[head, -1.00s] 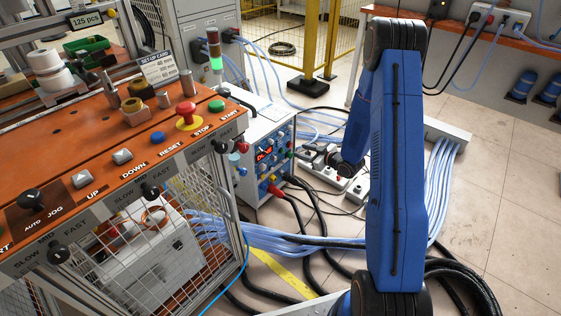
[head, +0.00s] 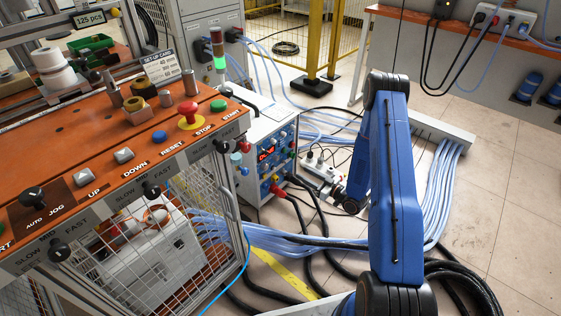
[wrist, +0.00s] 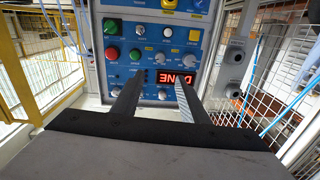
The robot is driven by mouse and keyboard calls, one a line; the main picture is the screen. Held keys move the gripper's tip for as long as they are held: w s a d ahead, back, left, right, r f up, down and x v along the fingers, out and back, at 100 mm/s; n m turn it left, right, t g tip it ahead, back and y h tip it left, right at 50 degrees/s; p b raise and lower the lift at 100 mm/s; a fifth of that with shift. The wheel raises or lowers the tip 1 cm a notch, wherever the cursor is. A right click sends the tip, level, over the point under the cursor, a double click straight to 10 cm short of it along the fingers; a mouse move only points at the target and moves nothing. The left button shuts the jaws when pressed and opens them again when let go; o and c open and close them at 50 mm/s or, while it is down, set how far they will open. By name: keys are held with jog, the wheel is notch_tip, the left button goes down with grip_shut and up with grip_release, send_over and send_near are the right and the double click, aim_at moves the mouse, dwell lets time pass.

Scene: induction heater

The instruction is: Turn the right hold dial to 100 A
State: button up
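The heater's blue control panel (wrist: 150,68) faces the wrist camera, with a red-lit display (wrist: 175,77) whose letters appear upside down. The panel (head: 272,158) also shows in the head view, where my gripper is hard to make out.
A red plug (head: 276,191) with black cables sits low on the heater's front. A power strip (head: 322,175) lies on the floor near my wrist. An orange console (head: 120,140) with a wire-mesh cage stands at left. Blue cables (head: 290,240) cross the floor.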

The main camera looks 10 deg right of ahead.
aim_at(278, 159)
jog(key=x, duration=1.5)
jog(key=shift+w+a, duration=0.1)
jog(key=shift+a, duration=0.05)
grip_shut()
